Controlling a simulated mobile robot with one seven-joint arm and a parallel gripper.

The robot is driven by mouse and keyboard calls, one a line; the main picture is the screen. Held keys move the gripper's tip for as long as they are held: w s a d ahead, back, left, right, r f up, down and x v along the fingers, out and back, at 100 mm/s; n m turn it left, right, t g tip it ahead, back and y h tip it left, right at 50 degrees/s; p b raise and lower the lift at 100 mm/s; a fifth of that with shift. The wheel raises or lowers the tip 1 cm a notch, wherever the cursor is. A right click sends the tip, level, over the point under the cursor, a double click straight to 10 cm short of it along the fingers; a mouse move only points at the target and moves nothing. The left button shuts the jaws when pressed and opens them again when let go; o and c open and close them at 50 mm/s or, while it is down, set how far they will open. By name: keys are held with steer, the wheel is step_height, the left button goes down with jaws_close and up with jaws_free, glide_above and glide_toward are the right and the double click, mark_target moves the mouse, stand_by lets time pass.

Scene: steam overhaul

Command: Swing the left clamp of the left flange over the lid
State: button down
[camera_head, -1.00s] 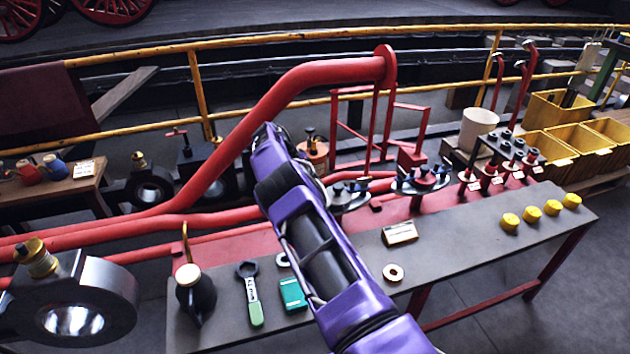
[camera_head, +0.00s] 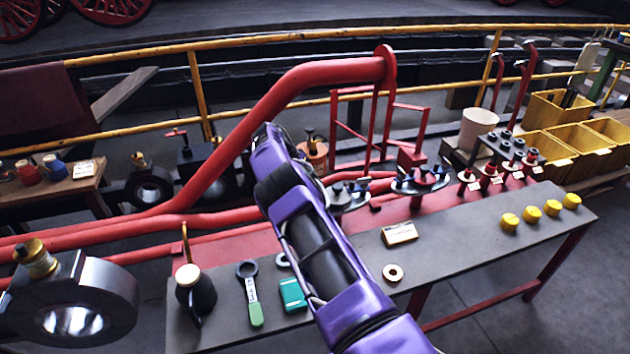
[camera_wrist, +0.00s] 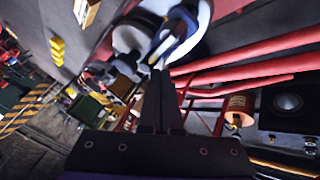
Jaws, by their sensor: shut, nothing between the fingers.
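The left flange (camera_head: 350,197) is a round grey disc with dark clamps on it, on the red pipework behind the bench. My purple arm covers its left side in the head view, so the left clamp is hidden there. In the wrist view the pale flange (camera_wrist: 204,20) lies just beyond the fingertips, with a dark blue clamp-like part (camera_wrist: 183,22) across it. I cannot tell the lid from the flange body. My gripper (camera_wrist: 158,72) is shut and empty, its tips close to that part; contact is unclear. The gripper is hidden in the head view.
The right flange (camera_head: 420,181) with several dark clamps stands close by. A tall red pipe (camera_head: 290,85) arches behind my arm. The bench (camera_head: 455,240) holds a black oil can (camera_head: 195,290), a green-handled wrench (camera_head: 251,290), a teal box (camera_head: 293,294) and yellow caps (camera_head: 531,214).

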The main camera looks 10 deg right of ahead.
steer(key=p+v, duration=0.2)
steer(key=v, duration=1.5)
steer(key=shift+r, duration=0.15)
steer(key=shift+s+a, duration=0.1)
steer(key=shift+a, duration=0.1)
